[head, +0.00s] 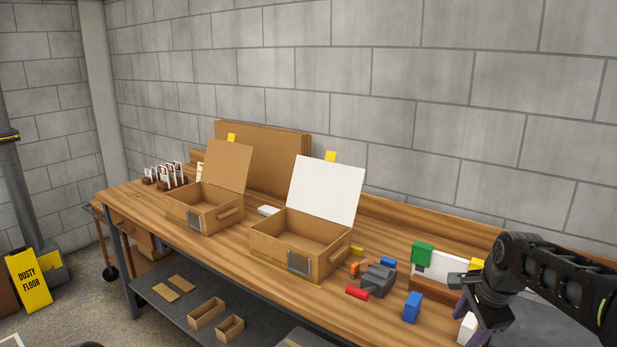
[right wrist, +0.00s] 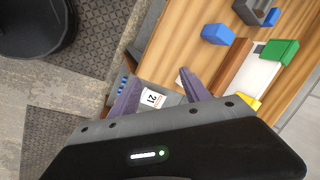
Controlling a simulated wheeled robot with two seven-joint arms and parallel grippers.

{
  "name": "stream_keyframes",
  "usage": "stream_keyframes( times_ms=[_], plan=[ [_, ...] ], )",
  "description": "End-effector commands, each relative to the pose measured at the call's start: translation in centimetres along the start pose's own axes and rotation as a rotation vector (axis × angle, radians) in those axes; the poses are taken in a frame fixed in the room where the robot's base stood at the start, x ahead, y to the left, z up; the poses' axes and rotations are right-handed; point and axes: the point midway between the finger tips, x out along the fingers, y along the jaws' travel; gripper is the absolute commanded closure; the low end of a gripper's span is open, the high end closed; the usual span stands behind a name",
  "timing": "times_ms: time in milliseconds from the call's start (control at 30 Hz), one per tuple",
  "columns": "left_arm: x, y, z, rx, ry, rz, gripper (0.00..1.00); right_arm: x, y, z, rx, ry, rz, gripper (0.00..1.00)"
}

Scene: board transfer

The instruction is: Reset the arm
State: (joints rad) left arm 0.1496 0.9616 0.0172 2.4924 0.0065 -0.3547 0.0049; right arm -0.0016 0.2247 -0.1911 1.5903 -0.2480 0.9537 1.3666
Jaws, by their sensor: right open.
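My right arm comes in from the right in the head view. Its gripper (head: 478,326) hangs over the front right edge of the wooden workbench (head: 225,262). In the right wrist view its two purple fingers (right wrist: 158,88) are spread apart with no object gripped. A white card marked 21 (right wrist: 152,98) shows in the gap between them, beyond the fingers. A white board (head: 440,266) stands in a wooden holder at the bench's right, beside the gripper, with a green block (head: 422,254) at its end. My left gripper is not in view.
Two cardboard boxes with raised lids, a left one (head: 205,222) and a right one (head: 290,262), stand on the bench. A blue block (head: 412,307), a red cylinder (head: 357,292) and a grey part (head: 378,280) lie left of the gripper. A block wall stands behind.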

Motion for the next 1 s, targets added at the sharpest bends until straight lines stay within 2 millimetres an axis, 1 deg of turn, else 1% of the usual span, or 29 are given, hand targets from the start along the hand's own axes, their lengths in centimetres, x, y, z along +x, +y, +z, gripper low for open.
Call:
stream_keyframes(
  times_ms=[33, 67, 100, 133, 167, 200, 267, 300, 367, 400, 467, 500, 567, 600, 633, 667, 700, 800, 900, 1000],
  plan=[
    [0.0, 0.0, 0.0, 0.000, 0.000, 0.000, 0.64, 1.9, -0.2, 1.2, -0.098, -0.014, -0.024, 0.45],
    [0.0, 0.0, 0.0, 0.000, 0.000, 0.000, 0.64, 3.3, -0.3, 2.0, -0.170, -0.021, -0.042, 0.45],
    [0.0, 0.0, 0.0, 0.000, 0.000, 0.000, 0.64, 5.2, -0.4, 3.3, -0.272, -0.030, -0.071, 0.45],
    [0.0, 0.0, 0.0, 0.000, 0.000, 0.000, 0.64, 7.0, -0.3, 4.5, -0.355, -0.039, -0.091, 0.45],
    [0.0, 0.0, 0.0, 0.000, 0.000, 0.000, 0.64, 8.8, 0.1, 5.7, -0.440, -0.047, -0.110, 0.45],
    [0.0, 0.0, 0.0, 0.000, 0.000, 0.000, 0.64, 11.3, 0.8, 7.5, -0.551, -0.057, -0.135, 0.45],
    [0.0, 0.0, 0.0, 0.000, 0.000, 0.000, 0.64, 15.0, 2.6, 10.2, -0.711, -0.070, -0.168, 0.45],
    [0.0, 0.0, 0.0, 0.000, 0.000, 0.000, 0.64, 17.2, 4.1, 12.0, -0.804, -0.078, -0.185, 0.45],
    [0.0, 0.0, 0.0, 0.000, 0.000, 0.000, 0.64, 20.2, 6.9, 14.5, -0.930, -0.091, -0.204, 0.45],
    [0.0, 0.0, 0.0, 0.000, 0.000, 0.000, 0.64, 21.9, 9.1, 16.1, -1.005, -0.102, -0.212, 0.45],
    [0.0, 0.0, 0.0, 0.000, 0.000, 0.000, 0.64, 24.1, 12.7, 18.3, -1.100, -0.122, -0.214, 0.45],
    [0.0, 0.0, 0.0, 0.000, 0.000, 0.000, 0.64, 25.3, 15.3, 19.8, -1.156, -0.138, -0.212, 0.45],
    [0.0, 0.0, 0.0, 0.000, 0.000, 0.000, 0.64, 26.7, 19.4, 21.8, -1.221, -0.170, -0.200, 0.45],
    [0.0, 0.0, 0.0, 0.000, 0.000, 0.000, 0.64, 27.2, 22.1, 23.0, -1.254, -0.197, -0.189, 0.45],
    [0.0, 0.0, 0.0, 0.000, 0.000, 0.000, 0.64, 27.6, 24.2, 23.8, -1.271, -0.218, -0.177, 0.45],
    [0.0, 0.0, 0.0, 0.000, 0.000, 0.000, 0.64, 27.8, 26.1, 24.6, -1.280, -0.242, -0.163, 0.45],
    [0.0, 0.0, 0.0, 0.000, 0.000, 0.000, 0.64, 27.9, 28.6, 25.5, -1.282, -0.276, -0.141, 0.45],
    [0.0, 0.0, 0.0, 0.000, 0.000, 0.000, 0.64, 27.7, 33.6, 27.4, -1.274, -0.363, -0.084, 0.45],
    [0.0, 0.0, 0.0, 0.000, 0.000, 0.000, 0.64, 27.5, 37.0, 28.5, -1.269, -0.429, -0.041, 0.45],
    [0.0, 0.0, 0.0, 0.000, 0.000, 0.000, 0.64, 27.6, 38.5, 29.1, -1.263, -0.461, -0.020, 0.45]
  ],
)
